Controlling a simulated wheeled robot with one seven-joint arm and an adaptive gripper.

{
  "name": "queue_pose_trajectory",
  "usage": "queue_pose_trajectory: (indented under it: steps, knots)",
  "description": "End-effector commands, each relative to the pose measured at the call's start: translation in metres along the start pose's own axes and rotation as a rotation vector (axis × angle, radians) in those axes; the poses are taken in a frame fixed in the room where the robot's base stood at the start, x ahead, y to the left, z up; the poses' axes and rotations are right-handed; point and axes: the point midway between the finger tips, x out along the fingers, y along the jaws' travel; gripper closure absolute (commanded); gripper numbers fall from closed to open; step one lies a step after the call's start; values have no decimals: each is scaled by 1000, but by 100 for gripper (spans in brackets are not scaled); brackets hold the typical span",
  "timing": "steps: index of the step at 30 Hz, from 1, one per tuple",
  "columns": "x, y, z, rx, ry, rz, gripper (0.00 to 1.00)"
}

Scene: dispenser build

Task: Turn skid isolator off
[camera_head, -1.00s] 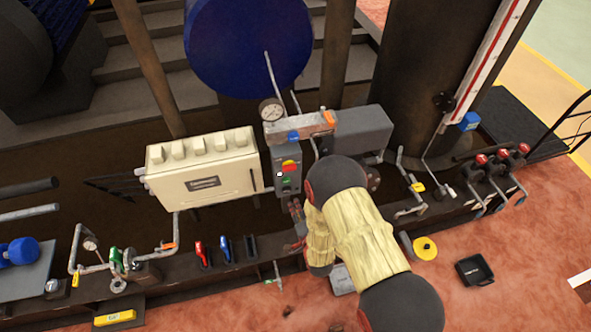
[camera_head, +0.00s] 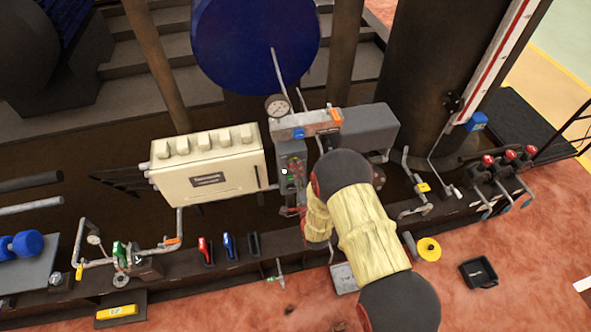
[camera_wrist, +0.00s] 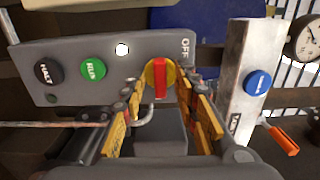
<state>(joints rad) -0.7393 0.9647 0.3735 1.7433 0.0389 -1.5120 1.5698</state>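The skid isolator (camera_wrist: 160,78) is a red handle on a yellow round base, on a grey control panel (camera_wrist: 108,42). In the wrist view its red handle points up and down the picture, with the word OFF printed to its upper right. My gripper (camera_wrist: 160,92) is open, with a yellow-padded finger on each side of the isolator. I cannot tell whether the fingers touch it. In the head view my gripper (camera_head: 294,178) is in front of the panel and largely hides the isolator and buttons.
The panel also has a green button (camera_wrist: 93,70), a black HALT button (camera_wrist: 48,72) and a white lamp (camera_wrist: 122,49). A post with a blue button (camera_wrist: 257,82) stands close right in the wrist view. A cream box (camera_head: 208,165) is left of the panel in the head view.

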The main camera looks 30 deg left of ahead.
Motion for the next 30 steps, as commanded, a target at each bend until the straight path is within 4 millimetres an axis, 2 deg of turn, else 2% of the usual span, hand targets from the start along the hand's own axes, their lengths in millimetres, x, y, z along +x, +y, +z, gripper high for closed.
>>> queue_pose_trajectory:
  steps: [10,26,30]
  knots:
    - [6,0,0,-1,0,1,70]
    - [5,0,0,-1,0,2,99]
    - [5,1,0,-1,0,2,100]
